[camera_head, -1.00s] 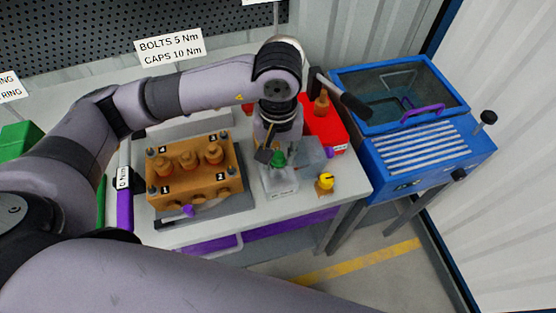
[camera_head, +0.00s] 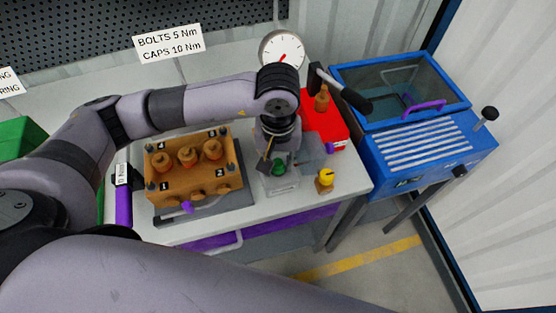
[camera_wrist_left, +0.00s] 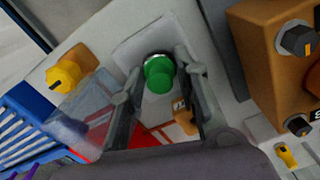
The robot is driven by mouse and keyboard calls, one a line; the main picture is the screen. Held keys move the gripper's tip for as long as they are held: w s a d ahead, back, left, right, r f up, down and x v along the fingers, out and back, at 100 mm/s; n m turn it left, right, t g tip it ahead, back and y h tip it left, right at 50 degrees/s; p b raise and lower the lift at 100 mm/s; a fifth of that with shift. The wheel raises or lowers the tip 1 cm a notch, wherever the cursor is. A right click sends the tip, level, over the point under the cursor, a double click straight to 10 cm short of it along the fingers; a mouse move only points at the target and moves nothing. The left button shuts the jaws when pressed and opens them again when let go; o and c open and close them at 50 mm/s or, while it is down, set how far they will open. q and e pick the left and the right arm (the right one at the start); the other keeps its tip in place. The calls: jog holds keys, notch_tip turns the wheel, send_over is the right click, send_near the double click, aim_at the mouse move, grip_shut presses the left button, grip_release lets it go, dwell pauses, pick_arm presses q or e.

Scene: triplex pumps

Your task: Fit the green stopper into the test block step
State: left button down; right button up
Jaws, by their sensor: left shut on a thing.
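The green stopper (camera_head: 279,167) is between the fingers of my left gripper (camera_head: 273,163), which is shut on it. The test block (camera_head: 283,187) is the pale grey block directly under it, near the bench's front edge. In the left wrist view the stopper's round green head (camera_wrist_left: 159,74) lies between the two dark fingertips (camera_wrist_left: 158,82). A metal ring shows at the stopper's far side, against the grey block (camera_wrist_left: 137,45). How deep the stopper sits in the block is hidden. My right gripper is not in view.
An orange pump block (camera_head: 190,180) with numbered bolts stands to the left. A yellow-topped part (camera_head: 325,178) stands close on the right. A red box (camera_head: 325,128) and a clear panel (camera_head: 309,150) are behind. A blue cabinet (camera_head: 425,140) stands at right; a dial gauge (camera_head: 282,50) is behind the arm.

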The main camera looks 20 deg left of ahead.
aim_at(278, 162)
pick_arm(q)
jog(key=shift+f+b, duration=0.25)
jog(key=shift+b, duration=0.05)
jog(key=c, duration=1.2)
grip_release()
jog(key=shift+r, duration=0.1)
jog(key=shift+r+p, duration=0.2)
jog(key=shift+p, duration=0.2)
jog(key=shift+r+p, duration=0.7)
jog(key=shift+p, duration=0.35)
jog(key=shift+w+r+b, duration=0.1)
jog(key=shift+r+b, duration=0.6)
jog(key=shift+b, duration=0.2)
notch_tip(278, 162, up, 10)
jog(key=shift+f+b, duration=0.1)
jog(key=shift+b, duration=0.9)
